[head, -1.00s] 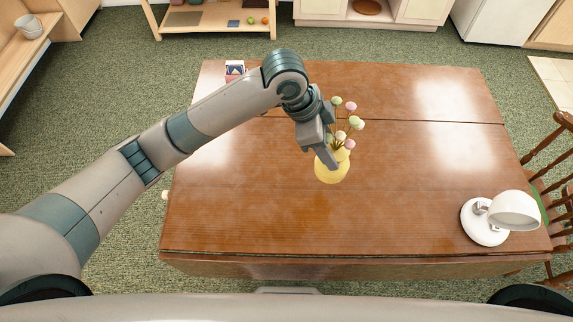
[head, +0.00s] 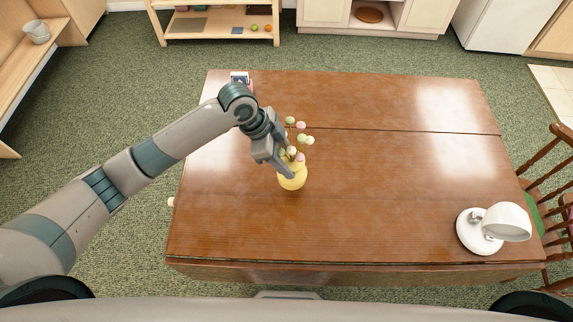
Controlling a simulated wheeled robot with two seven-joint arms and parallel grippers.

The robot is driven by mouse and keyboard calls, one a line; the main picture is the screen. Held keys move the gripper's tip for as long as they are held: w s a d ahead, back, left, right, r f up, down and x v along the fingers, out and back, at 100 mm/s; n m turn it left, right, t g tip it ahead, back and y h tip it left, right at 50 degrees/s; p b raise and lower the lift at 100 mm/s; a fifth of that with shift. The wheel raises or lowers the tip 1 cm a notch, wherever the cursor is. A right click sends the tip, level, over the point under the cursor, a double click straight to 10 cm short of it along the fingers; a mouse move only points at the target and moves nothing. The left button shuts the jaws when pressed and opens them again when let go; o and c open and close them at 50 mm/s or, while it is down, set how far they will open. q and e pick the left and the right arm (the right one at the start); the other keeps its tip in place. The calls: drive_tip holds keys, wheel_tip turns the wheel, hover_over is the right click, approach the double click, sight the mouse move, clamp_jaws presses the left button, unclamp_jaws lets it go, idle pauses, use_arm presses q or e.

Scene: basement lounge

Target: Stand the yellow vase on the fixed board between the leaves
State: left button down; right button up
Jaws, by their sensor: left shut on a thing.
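The yellow vase (head: 292,178) holds several pink, white and green round flowers and is upright over the middle part of the wooden table (head: 390,190). My left gripper (head: 284,168) is shut on the vase at its upper left side. I cannot tell whether the vase's base touches the table. A seam runs across the table behind the vase, and another line runs near the front edge; the broad board lies between them. My right gripper is not in view.
A white lamp (head: 480,233) stands at the table's front right. A small box (head: 240,78) is at the back left, partly behind my arm. Wooden chairs (head: 556,190) stand at the right.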

use_arm(q)
drive_tip(key=shift+f+p, duration=0.3)
drive_tip(key=shift+f, duration=0.1)
wheel_tip(320, 180, down, 3)
drive_tip(key=shift+r+p, duration=0.15)
drive_tip(key=shift+p, duration=0.45)
drive_tip(key=shift+f, duration=0.2)
drive_tip(key=shift+f, duration=0.1)
drive_tip(key=c, duration=0.8)
unclamp_jaws()
drive_tip(key=b+v, duration=0.3)
drive_tip(key=v, duration=0.9)
